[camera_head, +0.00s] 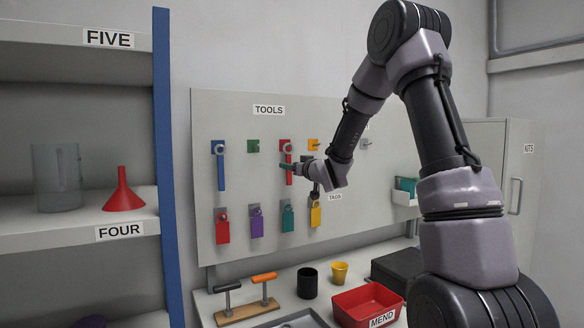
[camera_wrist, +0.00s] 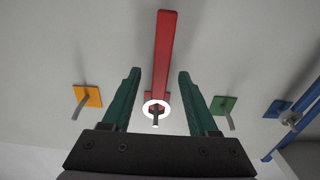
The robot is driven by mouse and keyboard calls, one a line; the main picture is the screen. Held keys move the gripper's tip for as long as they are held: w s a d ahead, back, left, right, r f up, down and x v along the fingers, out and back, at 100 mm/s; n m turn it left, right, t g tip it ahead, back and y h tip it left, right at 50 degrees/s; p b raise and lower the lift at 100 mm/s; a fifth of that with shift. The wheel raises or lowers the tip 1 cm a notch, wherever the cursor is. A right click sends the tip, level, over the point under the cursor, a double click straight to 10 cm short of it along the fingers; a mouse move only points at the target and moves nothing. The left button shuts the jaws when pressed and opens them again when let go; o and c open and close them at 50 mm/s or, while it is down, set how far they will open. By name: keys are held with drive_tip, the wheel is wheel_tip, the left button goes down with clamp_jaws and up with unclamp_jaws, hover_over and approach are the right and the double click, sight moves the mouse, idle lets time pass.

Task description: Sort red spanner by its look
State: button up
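The red spanner (camera_head: 289,178) hangs on a peg of the pegboard under the TOOLS label, with its ring end up and its straight handle down. In the wrist view the red spanner (camera_wrist: 163,50) appears inverted, with a pale ring around the peg. My gripper (camera_head: 288,166) is at the spanner, in front of the board. In the wrist view my gripper's (camera_wrist: 160,73) green fingers are open, one on each side of the spanner, with visible gaps. The fingers partly hide the handle in the head view. No mark on the handle can be made out.
A blue spanner (camera_head: 220,170) hangs at left. Green (camera_head: 253,146) and orange (camera_head: 313,144) hooks flank the red spanner, both empty. Several coloured tags hang below. A red MEND bin (camera_head: 366,300), black cup (camera_head: 307,283) and yellow cup (camera_head: 339,273) stand on the bench. Shelves are at left.

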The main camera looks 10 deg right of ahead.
drive_tip(key=s+d+r+m+g+h, duration=0.25)
drive_tip(key=s+d, duration=0.25)
drive_tip(key=s, duration=0.6)
drive_tip(key=s+d+r+m+g+h, duration=0.1)
drive_tip(key=s+d+m+g+h, duration=0.3)
drive_tip(key=s, duration=0.8)
drive_tip(key=s+a+f+g+y, duration=0.1)
drive_tip(key=s+g, duration=0.1)
drive_tip(key=s, duration=0.7)
drive_tip(key=s+a+m+g+y, duration=0.1)
drive_tip(key=s+y, duration=0.1)
drive_tip(key=s, duration=0.8)
drive_tip(key=shift+s+a+f+g, duration=0.25)
drive_tip(key=shift+a+f+g, duration=0.05)
drive_tip(key=shift+f+g, duration=0.05)
